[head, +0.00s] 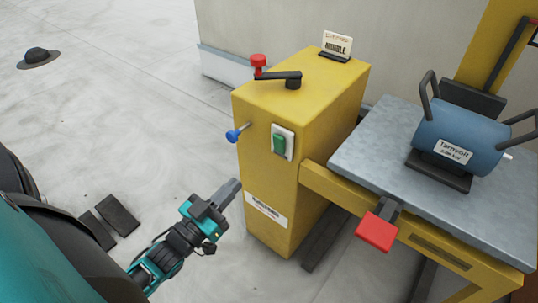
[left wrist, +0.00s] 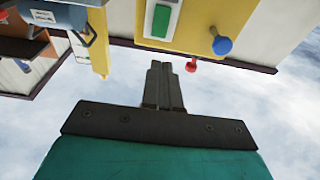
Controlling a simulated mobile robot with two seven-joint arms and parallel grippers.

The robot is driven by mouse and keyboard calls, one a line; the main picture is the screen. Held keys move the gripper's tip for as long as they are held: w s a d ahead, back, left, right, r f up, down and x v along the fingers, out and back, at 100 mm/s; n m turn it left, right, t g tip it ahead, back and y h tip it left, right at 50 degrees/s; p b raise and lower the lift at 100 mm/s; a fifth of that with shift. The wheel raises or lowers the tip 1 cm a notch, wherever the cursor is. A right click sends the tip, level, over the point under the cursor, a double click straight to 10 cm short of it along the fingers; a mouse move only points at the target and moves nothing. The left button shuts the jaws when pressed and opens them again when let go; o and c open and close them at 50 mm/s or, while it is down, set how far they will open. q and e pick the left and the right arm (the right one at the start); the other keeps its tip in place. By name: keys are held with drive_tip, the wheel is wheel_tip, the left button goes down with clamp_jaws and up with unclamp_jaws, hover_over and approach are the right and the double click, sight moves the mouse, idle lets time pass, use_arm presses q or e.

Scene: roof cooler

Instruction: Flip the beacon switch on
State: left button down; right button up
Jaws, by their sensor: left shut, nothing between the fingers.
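A green switch (head: 279,143) in a white plate sits on the front face of a yellow cabinet (head: 300,90). It also shows in the left wrist view (left wrist: 161,20), near the top. I cannot tell from its look whether it is on or off. My left gripper (head: 232,188) is shut and empty, in front of the cabinet, lower and to the left of the switch in the head view. Its closed fingers (left wrist: 162,72) point toward the cabinet in the left wrist view and appear apart from the switch. My right gripper is not in view.
A blue knob (head: 234,135) sticks out left of the switch. A red knob (head: 258,62), a black lever (head: 284,77) and a card (head: 337,44) are on top. A grey bench (head: 385,140) with a blue machine (head: 458,135) and red pedal-like piece (head: 376,231) stands right.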

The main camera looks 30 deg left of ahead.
sight(277, 140)
use_arm(q)
drive_tip(key=shift+w, duration=0.1)
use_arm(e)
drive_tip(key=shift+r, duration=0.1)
use_arm(q)
drive_tip(key=w+b, duration=0.1)
drive_tip(key=w, duration=0.3)
drive_tip(key=w+r+b, duration=0.1)
drive_tip(key=w, duration=0.3)
drive_tip(key=w+d+r, duration=0.1)
drive_tip(key=w, duration=0.3)
drive_tip(key=shift+w+b, duration=0.25)
drive_tip(key=shift+b, duration=0.15)
drive_tip(key=shift+w+d+r, duration=0.1)
drive_tip(key=shift+w, duration=0.45)
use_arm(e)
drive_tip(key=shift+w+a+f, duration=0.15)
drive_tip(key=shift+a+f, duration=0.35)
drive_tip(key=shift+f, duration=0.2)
use_arm(q)
drive_tip(key=shift+r, duration=0.1)
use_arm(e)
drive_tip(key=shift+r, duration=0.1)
